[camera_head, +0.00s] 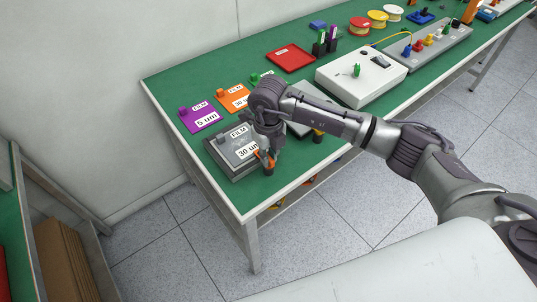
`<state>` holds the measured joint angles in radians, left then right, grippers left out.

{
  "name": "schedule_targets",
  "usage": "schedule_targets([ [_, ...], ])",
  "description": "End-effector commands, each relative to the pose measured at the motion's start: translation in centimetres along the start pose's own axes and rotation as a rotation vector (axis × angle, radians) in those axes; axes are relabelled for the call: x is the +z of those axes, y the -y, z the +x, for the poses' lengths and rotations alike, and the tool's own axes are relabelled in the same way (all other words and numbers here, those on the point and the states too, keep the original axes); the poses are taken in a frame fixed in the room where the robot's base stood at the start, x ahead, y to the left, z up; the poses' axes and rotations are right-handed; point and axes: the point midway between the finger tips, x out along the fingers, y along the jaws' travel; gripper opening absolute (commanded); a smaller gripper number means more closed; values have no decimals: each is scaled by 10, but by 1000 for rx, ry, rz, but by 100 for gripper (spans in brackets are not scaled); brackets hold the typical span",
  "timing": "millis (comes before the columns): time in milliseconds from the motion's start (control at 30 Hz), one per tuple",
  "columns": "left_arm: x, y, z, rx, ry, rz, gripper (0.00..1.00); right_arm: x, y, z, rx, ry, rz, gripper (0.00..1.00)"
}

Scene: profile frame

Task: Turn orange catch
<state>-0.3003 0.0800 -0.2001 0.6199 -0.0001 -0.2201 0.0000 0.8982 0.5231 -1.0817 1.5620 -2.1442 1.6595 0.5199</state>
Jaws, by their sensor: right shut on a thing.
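The orange catch (262,155) is at the right front side of a grey frame (225,164) near the table's left end. A grey plate labelled "FILM 30 um" (233,142) lies on this frame. My right gripper (268,163) points down at the frame's right edge and is shut on the orange catch; its fingers hide part of the catch, so its exact angle cannot be told. My left gripper is not in view.
Purple (201,119) and orange (233,97) film plates lie behind the frame. A white box (362,76) with a green knob stands to the right, and a red tray (290,58) behind. The green table's (176,88) front left corner is close to the frame.

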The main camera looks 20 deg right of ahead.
Motion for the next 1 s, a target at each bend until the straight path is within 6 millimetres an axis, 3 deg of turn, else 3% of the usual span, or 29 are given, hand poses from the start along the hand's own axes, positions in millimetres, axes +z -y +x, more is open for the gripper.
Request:
schedule_targets([
  [467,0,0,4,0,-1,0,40,1,0,0,-1,1,139,0],
  [1000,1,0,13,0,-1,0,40,1,1,-1,1,3,632,0],
])
